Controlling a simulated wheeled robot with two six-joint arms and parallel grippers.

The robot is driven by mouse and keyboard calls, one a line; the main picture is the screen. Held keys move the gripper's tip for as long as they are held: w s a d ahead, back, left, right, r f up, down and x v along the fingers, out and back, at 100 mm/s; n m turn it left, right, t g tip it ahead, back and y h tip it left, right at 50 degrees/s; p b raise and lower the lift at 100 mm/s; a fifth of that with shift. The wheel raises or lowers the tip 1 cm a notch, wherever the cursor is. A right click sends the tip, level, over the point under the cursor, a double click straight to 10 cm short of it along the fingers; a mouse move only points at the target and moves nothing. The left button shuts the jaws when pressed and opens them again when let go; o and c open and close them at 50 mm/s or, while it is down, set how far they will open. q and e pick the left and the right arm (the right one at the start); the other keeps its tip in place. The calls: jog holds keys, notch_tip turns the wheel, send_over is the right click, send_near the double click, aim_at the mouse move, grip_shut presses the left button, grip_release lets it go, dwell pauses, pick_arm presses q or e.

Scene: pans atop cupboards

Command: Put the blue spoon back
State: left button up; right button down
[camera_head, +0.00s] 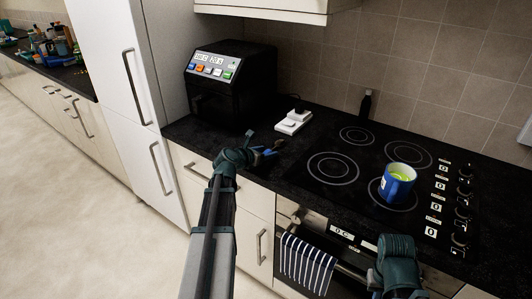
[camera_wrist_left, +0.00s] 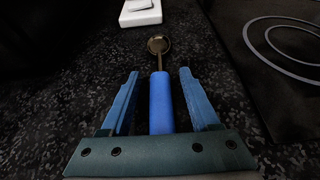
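The blue spoon has a blue handle (camera_wrist_left: 161,103) and a brownish metal bowl (camera_wrist_left: 158,45), and it lies on the dark speckled countertop (camera_wrist_left: 60,100). In the left wrist view the handle is between the two blue fingers of my left gripper (camera_wrist_left: 162,88), with a gap on each side. The left gripper is open and low over the counter; it also shows in the head view (camera_head: 266,151), where the spoon is hard to make out. My right arm's wrist (camera_head: 397,265) is in front of the oven; its fingers are hidden.
A white two-part object (camera_head: 293,122) lies on the counter beyond the left gripper. A black appliance (camera_head: 232,83) stands behind. The hob (camera_head: 340,190) to the right carries a blue mug (camera_head: 397,183) with yellow-green contents. A striped towel (camera_head: 307,262) hangs below.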

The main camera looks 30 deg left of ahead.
pick_arm(q)
jog(key=shift+r, duration=0.1)
jog(key=shift+r+p, duration=0.25)
jog(key=shift+p, duration=0.1)
jog(key=p+v, duration=0.4)
jog(key=v, duration=0.8)
jog(key=shift+f, duration=0.2)
